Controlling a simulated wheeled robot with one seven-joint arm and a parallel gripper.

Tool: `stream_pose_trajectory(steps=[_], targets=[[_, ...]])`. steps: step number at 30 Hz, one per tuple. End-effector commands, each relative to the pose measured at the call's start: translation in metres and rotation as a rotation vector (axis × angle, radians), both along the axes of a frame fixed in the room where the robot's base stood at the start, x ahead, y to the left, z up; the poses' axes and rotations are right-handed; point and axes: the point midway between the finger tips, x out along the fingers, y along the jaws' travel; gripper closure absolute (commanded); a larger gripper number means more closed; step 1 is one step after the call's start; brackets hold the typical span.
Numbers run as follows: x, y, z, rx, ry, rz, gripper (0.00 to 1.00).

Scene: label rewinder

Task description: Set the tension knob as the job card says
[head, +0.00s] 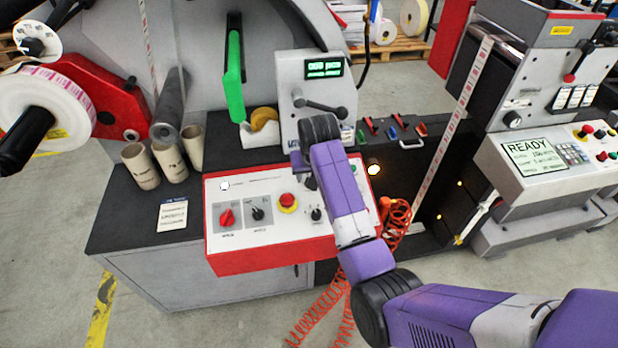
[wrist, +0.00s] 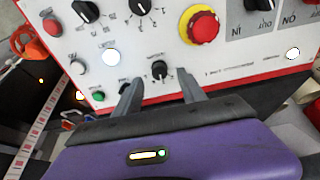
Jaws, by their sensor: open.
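The red-edged control panel (head: 275,245) carries several knobs. Its labels are too small or blurred to read, so I cannot tell which is the tension knob. In the wrist view my gripper (wrist: 158,90) is open and empty, its two fingers pointing at the panel. A small black knob with scale marks (wrist: 159,70) lies just beyond and between the fingertips; contact does not show. Another black scaled knob (wrist: 139,7) is farther up. In the head view my arm partly covers the panel's right side. The job card (head: 172,214) probably is the white sheet left of the panel; its text is unreadable.
A red mushroom button (wrist: 203,25) stands close to the fingers, with a lit white lamp (wrist: 111,54) and a green button (wrist: 98,96) nearby. Cardboard cores (head: 140,166) stand left of the panel. An orange coiled hose (head: 394,218) hangs at its right.

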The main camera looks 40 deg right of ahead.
Motion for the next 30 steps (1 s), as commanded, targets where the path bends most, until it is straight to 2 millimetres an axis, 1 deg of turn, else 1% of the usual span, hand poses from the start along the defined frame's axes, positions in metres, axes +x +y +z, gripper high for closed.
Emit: stream_pose_trajectory(steps=[3, 9, 13, 19, 20, 21, 23, 24, 27, 30], targets=[[0.005, -0.004, -0.016, 0.001, 0.002, 0.000, 0.52], [0.011, -0.008, -0.032, -0.001, -0.001, 0.000, 0.52], [0.012, -0.009, -0.035, -0.001, -0.003, 0.000, 0.52], [0.012, -0.009, -0.036, -0.001, -0.003, 0.000, 0.52], [0.012, -0.009, -0.035, -0.001, -0.003, 0.000, 0.56], [0.012, -0.009, -0.035, -0.001, -0.003, 0.000, 0.64], [0.013, -0.009, -0.035, -0.001, -0.003, 0.000, 0.75], [0.012, -0.009, -0.035, -0.001, -0.003, 0.000, 0.83], [0.012, -0.009, -0.035, -0.001, -0.003, 0.000, 1.00], [0.013, -0.009, -0.035, -0.001, -0.003, 0.000, 1.00]])
